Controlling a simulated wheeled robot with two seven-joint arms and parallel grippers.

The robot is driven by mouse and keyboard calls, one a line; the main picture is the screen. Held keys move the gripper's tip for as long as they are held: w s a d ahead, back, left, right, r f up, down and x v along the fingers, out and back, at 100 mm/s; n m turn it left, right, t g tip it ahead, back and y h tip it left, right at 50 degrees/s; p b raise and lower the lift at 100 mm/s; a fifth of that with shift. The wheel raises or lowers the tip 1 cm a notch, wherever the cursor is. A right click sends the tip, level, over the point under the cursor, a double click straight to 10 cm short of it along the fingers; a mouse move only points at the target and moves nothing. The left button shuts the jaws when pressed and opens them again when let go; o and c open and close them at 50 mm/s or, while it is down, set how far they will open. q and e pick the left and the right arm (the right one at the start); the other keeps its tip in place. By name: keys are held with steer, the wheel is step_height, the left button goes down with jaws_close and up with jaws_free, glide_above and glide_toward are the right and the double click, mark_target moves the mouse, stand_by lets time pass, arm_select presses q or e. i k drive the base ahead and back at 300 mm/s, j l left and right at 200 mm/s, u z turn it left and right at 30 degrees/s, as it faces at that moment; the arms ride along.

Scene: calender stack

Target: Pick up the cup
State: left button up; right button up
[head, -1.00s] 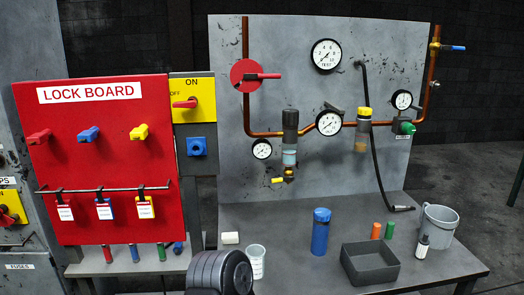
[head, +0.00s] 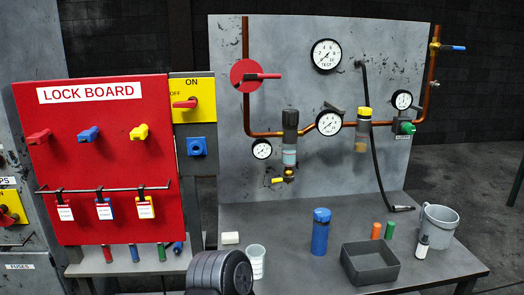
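A pale grey-white cup (head: 257,264) stands upright on the grey bench near its front edge, left of the blue bottle. Its rim is open and small marks show on its side. A dark ribbed round part, which looks like a link of my arm, covers the area just left of the cup and may hide a little of its edge. No fingertips of either gripper show in the head view.
On the bench (head: 290,275) stand a blue bottle (head: 320,232), a dark open tray (head: 370,265), orange (head: 376,231) and green (head: 389,230) cylinders, a small labelled bottle (head: 422,246) and a grey bucket (head: 438,226). A white block (head: 231,238) lies behind the cup. The red lock board (head: 100,170) rises at left.

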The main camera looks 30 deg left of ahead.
mark_target(255, 253)
steer(key=u, duration=0.4)
steer(key=i+l+u, duration=0.25)
steer(key=l, duration=0.25)
steer(key=l+u, duration=0.3)
steer(key=l, duration=0.25)
steer(key=i+l+u, duration=0.25)
steer(key=l, duration=0.95)
